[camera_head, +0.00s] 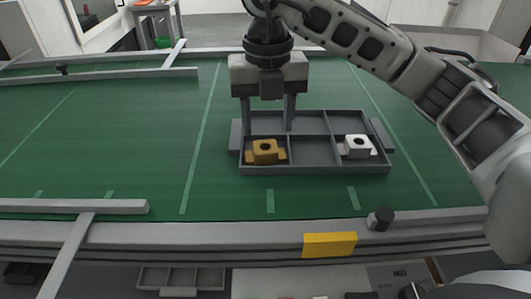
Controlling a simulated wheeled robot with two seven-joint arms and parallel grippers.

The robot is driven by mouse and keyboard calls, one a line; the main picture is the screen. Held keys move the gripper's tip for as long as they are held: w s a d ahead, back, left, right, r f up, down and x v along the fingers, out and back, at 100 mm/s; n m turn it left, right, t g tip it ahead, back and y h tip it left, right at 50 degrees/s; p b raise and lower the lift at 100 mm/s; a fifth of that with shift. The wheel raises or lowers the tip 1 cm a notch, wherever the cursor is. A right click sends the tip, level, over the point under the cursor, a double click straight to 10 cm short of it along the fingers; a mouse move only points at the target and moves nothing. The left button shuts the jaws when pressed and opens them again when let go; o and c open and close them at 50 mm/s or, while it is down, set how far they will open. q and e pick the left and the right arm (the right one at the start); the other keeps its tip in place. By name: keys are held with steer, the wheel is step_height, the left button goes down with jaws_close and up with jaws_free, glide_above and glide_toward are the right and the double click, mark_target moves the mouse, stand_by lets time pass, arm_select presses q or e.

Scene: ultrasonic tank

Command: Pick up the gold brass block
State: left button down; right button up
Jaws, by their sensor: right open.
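The gold brass block (265,151) sits in the front left compartment of a grey divided tray (315,169) on the green table. It has a dark round hole on top. My right gripper (268,127) points down over the left part of the tray. Its two fingers are apart with nothing between them. The fingertips appear just behind and above the brass block, and I cannot tell their exact height. My left gripper is not in the view.
A white block (357,147) with a hole sits in the tray's front right compartment. A yellow piece (329,244) is on the front rail, with a dark knob (380,219) nearby. Grey rails (75,206) lie at left. The green surface (120,150) left of the tray is clear.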

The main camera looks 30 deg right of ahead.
mark_target(265, 146)
step_height(265, 146, down, 5)
steer(key=shift+w+a+f+p, duration=0.1)
steer(key=shift+w+p, duration=0.05)
steer(key=shift+p, duration=0.3)
steer(key=c, duration=1.1)
steer(key=shift+r, duration=0.25)
